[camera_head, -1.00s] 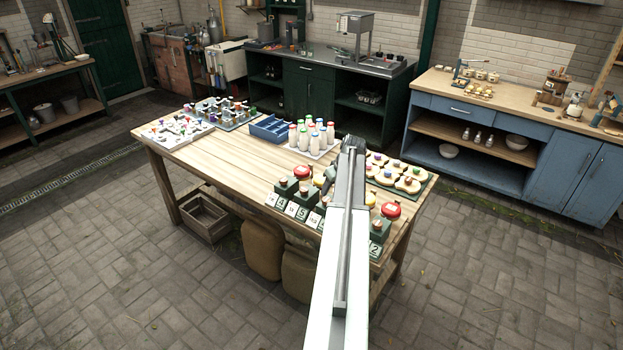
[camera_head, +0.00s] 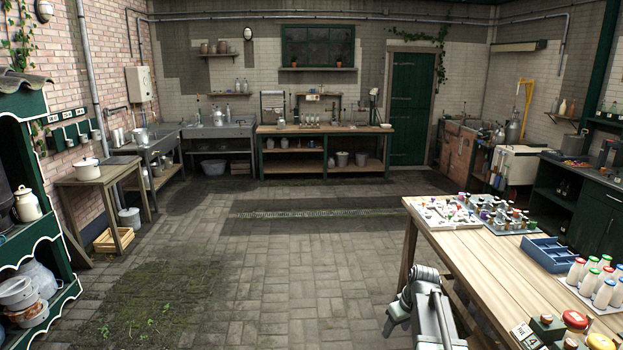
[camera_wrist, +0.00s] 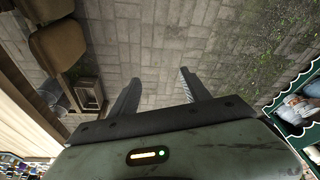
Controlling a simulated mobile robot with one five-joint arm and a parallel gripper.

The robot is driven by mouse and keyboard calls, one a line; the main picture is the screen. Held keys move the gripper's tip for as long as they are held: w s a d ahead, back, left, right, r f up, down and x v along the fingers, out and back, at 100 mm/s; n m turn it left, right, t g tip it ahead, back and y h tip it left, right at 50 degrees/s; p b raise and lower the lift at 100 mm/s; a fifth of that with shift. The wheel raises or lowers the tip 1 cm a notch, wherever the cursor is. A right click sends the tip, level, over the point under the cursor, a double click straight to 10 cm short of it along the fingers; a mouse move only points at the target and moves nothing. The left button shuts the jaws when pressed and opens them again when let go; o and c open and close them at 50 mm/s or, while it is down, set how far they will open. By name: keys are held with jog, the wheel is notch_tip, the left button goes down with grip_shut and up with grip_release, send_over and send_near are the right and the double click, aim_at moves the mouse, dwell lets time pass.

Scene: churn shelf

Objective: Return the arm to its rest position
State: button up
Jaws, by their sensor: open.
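My arm (camera_head: 432,310) shows at the bottom of the head view, folded low beside the near left side of the wooden table (camera_head: 455,255). In the wrist view my gripper (camera_wrist: 159,80) is open, with its two fingers apart and nothing between them. Bare paving lies beyond the fingertips. I cannot make out the fingertips clearly in the head view.
On the table are a blue tray (camera_head: 552,256) and several bottles (camera_head: 592,270). A green shelf (camera_head: 45,235) with pots stands at the left. The paved floor between is clear. The wrist view shows a wooden crate (camera_wrist: 88,94) and sacks (camera_wrist: 60,45).

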jog(key=s+a+f+g, duration=0.1)
jog(key=s+a, duration=0.2)
jog(key=a, duration=0.3)
jog(key=s+a+f, duration=0.1)
jog(key=s+a, duration=0.2)
jog(key=a, duration=0.4)
jog(key=s+a+m+g+h, duration=0.1)
jog(key=s+m+g, duration=0.1)
jog(key=s, duration=0.6)
jog(key=shift+s+a+m+b, duration=0.2)
jog(key=shift+m+b, duration=0.25)
jog(key=shift+m, duration=0.45)
jog(key=shift+w+f, duration=0.1)
jog(key=c, duration=0.4)
jog(key=shift+d, duration=0.1)
